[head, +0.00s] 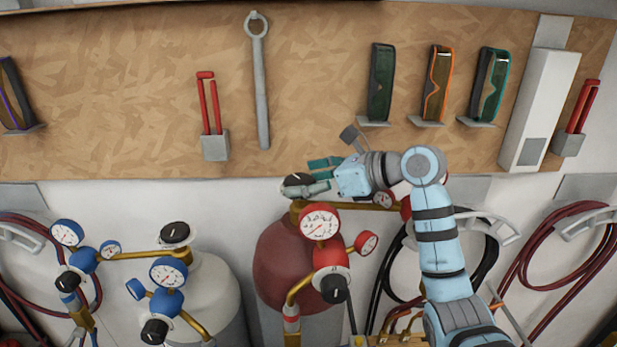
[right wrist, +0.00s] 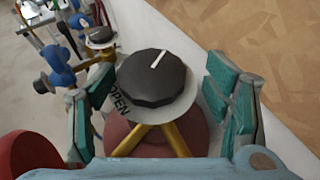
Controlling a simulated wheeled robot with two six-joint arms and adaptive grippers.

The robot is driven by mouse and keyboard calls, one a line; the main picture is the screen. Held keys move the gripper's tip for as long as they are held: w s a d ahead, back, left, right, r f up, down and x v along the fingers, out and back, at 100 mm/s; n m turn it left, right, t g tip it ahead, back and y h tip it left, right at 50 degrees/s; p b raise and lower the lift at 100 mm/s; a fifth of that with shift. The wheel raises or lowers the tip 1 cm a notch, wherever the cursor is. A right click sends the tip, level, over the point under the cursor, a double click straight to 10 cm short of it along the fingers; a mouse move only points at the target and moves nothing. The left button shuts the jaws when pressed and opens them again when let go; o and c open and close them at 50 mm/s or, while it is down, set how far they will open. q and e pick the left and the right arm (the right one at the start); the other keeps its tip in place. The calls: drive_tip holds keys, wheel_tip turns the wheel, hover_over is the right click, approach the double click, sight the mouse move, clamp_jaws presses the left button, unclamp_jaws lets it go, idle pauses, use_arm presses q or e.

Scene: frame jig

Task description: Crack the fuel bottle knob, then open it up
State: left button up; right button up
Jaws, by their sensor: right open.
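The fuel bottle (head: 280,262) is a dark red cylinder at the middle bottom of the head view. Its black knob (head: 297,181) sits on top, partly hidden by my right gripper (head: 316,177). In the right wrist view the knob (right wrist: 154,78) has a white pointer line and stands over a pale disc marked OPEN (right wrist: 117,106). My right gripper is open, with one teal-padded finger on each side of the knob. Gaps show between the pads and the knob, though depth is hard to judge. My left gripper is not in view.
Red gauges (head: 320,223) and a regulator with a black knob (head: 334,289) stand in front of the red bottle. A pale cylinder (head: 213,285) with blue gauges (head: 168,271) is to the left. A wooden tool board (head: 130,90) is close behind the gripper.

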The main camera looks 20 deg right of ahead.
drive_tip(key=shift+s+r, duration=0.15)
drive_tip(key=shift+s, duration=0.2)
drive_tip(key=shift+s+r, duration=0.2)
drive_tip(key=shift+s, duration=0.3)
drive_tip(key=c, duration=0.8)
drive_tip(key=shift+w+d+f, duration=0.1)
drive_tip(key=shift+d, duration=0.1)
drive_tip(key=c, duration=0.3)
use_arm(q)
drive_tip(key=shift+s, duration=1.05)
use_arm(e)
drive_tip(key=shift+c, duration=0.4)
drive_tip(key=n+g+y+p, duration=0.1)
drive_tip(key=n+g+y, duration=0.1)
drive_tip(key=n, duration=0.1)
drive_tip(key=shift+w+d+g+p, duration=0.2)
drive_tip(key=shift+w+g+p, duration=0.1)
drive_tip(key=shift+g+p, duration=0.1)
drive_tip(key=shift+w+n+g+y, duration=0.15)
drive_tip(key=shift+n+g+y, duration=0.45)
drive_tip(key=shift+n+g, duration=0.15)
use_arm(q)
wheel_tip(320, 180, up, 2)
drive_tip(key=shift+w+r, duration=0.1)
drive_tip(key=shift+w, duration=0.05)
